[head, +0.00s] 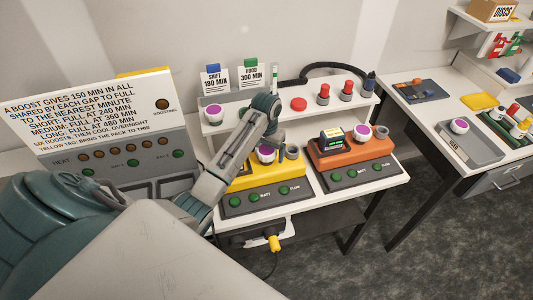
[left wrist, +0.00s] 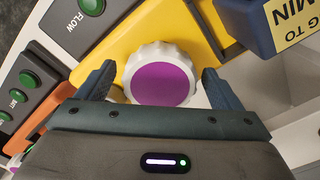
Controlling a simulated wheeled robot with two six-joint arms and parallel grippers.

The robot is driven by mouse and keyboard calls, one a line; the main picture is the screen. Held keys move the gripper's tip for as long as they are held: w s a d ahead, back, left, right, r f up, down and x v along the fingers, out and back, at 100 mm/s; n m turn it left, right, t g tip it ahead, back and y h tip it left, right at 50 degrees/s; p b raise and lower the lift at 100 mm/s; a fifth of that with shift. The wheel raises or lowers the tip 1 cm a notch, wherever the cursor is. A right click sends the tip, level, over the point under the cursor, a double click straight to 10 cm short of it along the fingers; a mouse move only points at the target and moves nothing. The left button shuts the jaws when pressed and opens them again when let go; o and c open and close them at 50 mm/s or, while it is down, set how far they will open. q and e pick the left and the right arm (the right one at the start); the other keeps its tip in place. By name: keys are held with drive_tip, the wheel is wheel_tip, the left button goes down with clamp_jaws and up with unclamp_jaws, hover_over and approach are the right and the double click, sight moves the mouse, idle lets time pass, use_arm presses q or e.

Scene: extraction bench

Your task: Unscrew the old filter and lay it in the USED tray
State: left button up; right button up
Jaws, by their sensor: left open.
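A white knurled filter with a purple top (left wrist: 161,82) sits on the yellow unit (left wrist: 118,30). In the head view this filter (head: 266,154) is partly hidden by my left gripper (head: 273,142). In the left wrist view the left gripper (left wrist: 159,72) is open, with one finger on each side of the filter; I cannot tell whether they touch it. My right gripper is not in view.
An orange unit (head: 345,152) with a purple-topped filter (head: 362,132) stands right of the yellow one. The shelf behind holds another such filter (head: 213,113), red knobs (head: 323,94) and signs. A gap of floor separates the two tables. A sign board (head: 95,115) stands at left.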

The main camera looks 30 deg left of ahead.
use_arm(q)
drive_tip(key=m, duration=1.8)
drive_tip(key=shift+m, duration=0.3)
drive_tip(key=shift+c, duration=0.5)
drive_tip(key=c, duration=1)
drive_tip(key=n, duration=0.4)
